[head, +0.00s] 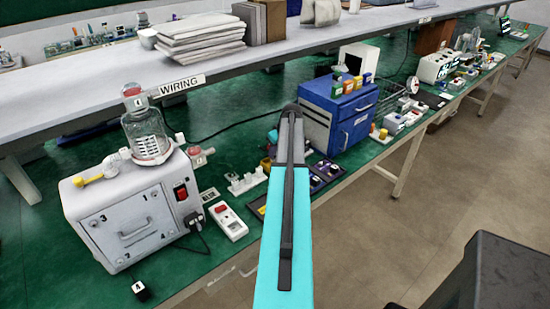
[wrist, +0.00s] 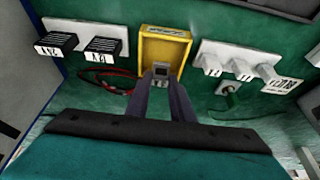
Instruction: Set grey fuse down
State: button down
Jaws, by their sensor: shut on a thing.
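In the wrist view my gripper (wrist: 161,82) is shut on a small grey fuse (wrist: 160,69). The fuse shows at the fingertips, in front of the near part of a yellow tray (wrist: 183,52). I cannot tell whether the fuse touches the tray's floor or hangs above it. In the head view my own arm hides the gripper and the fuse.
In the wrist view, black labelled blocks (wrist: 103,48) stand left of the tray, and a white rack with knobs (wrist: 238,61) stands right. A red cable (wrist: 88,78) lies nearby. In the head view, a blue cabinet (head: 340,118) and a white pump unit (head: 130,215) flank my arm.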

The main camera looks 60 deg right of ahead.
jog(key=shift+f, duration=0.1)
jog(key=shift+f+p, duration=0.9)
jog(key=shift+f, duration=0.75)
jog(key=shift+f, duration=0.1)
jog(key=c, duration=1.5)
grip_release()
jog(key=shift+c, duration=0.2)
jog(key=shift+r, duration=0.2)
jog(key=b+v, duration=0.3)
jog(key=v, duration=0.9)
jog(key=shift+w, duration=0.1)
